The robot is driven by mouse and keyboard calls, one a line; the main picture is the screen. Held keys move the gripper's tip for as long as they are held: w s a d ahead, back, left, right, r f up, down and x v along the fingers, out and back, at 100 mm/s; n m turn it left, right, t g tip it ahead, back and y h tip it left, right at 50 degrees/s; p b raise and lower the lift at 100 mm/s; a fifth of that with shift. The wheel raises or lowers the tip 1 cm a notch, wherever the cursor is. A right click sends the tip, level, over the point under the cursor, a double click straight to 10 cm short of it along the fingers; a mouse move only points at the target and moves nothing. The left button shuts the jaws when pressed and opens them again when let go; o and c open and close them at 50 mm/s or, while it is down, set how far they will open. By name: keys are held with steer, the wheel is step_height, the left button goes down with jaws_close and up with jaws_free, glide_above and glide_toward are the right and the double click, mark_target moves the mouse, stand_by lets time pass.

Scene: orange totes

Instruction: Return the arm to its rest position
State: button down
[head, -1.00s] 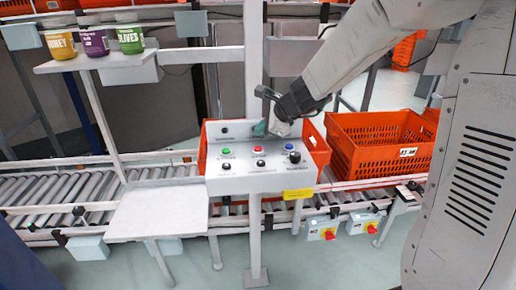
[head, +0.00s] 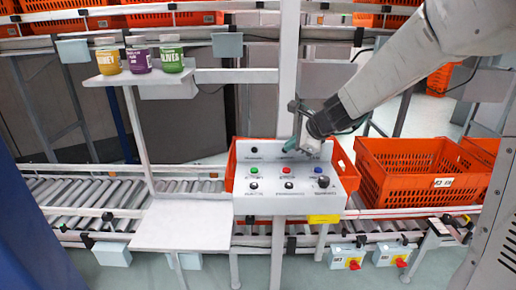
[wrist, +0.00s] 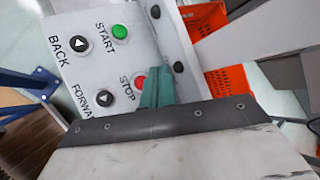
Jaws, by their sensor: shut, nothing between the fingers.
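My arm reaches in from the upper right in the head view. My gripper (head: 290,146) is at the upper part of the control panel (head: 262,205), in front of its back plate. In the wrist view my gripper's teal fingers (wrist: 157,90) are together with nothing between them. They overlap the panel beside the red STOP button (wrist: 139,82). The green START button (wrist: 120,33) and the black BACK (wrist: 81,44) and FORWARD (wrist: 104,97) buttons are left of the fingers. I cannot tell whether the fingertips touch the panel.
Orange totes (head: 405,195) stand on the roller conveyor (head: 90,195) right of and behind the panel. A shelf (head: 140,78) with three jars is at the upper left. An upright post (head: 288,70) rises behind the gripper. A bare white table (head: 185,225) is left of the panel.

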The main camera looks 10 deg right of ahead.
steer(key=shift+a, duration=0.15)
steer(key=s+n, duration=0.1)
steer(key=s+a+f+n+g, duration=0.1)
steer(key=s+n, duration=0.1)
steer(key=s+f+n+g+y, duration=0.1)
steer(key=shift+s+a+n, duration=0.25)
steer(key=shift+a+n, duration=0.15)
steer(key=s+d+r+n+g+h, duration=0.1)
steer(key=s+n, duration=0.4)
steer(key=s, duration=0.6)
steer(key=s+d+r+n+g+h, duration=0.2)
steer(key=s+n, duration=0.3)
steer(key=s, duration=0.5)
steer(key=s+d+r+n+g+h, duration=0.1)
steer(key=s+r+n+h, duration=0.1)
steer(key=s+n, duration=0.4)
steer(key=shift+s+d+g+h, duration=0.25)
steer(key=shift+s+g+h, duration=0.05)
steer(key=shift+s, duration=2.5)
steer(key=shift+r, duration=0.1)
